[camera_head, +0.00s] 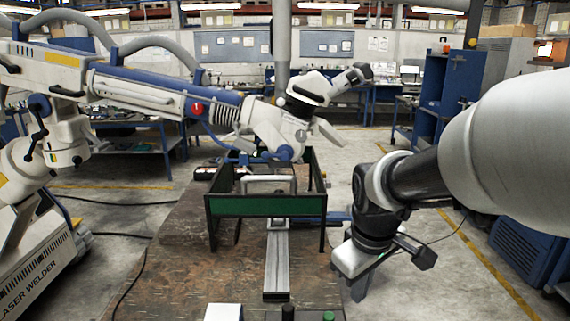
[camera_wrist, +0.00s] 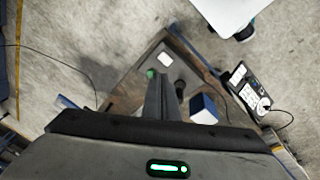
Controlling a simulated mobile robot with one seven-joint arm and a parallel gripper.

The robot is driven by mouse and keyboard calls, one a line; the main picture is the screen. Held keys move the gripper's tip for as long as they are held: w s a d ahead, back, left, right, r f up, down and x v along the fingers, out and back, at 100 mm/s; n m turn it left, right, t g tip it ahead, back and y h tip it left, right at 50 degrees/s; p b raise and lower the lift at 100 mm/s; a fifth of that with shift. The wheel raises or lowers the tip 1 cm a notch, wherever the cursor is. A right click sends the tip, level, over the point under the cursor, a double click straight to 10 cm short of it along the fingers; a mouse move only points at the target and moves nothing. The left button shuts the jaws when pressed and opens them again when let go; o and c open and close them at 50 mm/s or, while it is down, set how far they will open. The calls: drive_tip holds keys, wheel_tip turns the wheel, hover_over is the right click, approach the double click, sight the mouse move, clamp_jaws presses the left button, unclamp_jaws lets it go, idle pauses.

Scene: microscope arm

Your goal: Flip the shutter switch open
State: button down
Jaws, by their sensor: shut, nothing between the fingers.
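I cannot pick out a shutter switch for certain in either view. The laser welder's jointed arm (camera_head: 150,92) reaches in from the left, with a red knob (camera_head: 197,108) on it and a white head (camera_head: 290,125) above the table. At the table's near edge are a black knob (camera_head: 288,313), a green button (camera_head: 328,316) and a white block (camera_head: 223,312). The green button also shows in the wrist view (camera_wrist: 150,74). My gripper (camera_head: 357,288) is shut and empty, pointing down to the right of the table edge, apart from these parts.
A dark green frame (camera_head: 265,206) stands on the worn table (camera_head: 185,275), with a metal rail (camera_head: 277,262) in front. A blue cabinet (camera_head: 450,95) stands at the back right. A power strip (camera_wrist: 248,97) and cables lie on the floor.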

drive_tip(key=s+r+m+t+p, duration=0.1)
drive_tip(key=s+r+m+t, duration=0.2)
drive_tip(key=s+r+m, duration=0.3)
drive_tip(key=s+r, duration=0.4)
drive_tip(key=s, duration=0.2)
drive_tip(key=shift+a+m+p, duration=0.25)
drive_tip(key=shift+m+p, duration=0.15)
drive_tip(key=w+a+f+g+b, duration=0.2)
drive_tip(key=w+f+b, duration=0.6)
drive_tip(key=w+f, duration=0.6)
drive_tip(key=x, duration=0.5)
drive_tip(key=shift+s+a, duration=0.4)
drive_tip(key=x, duration=0.4)
drive_tip(key=b+x, duration=0.1)
drive_tip(key=x, duration=0.3)
drive_tip(key=s+b+x, duration=0.1)
drive_tip(key=x, duration=0.3)
drive_tip(key=shift+a+f, duration=0.15)
drive_tip(key=shift+f, duration=1)
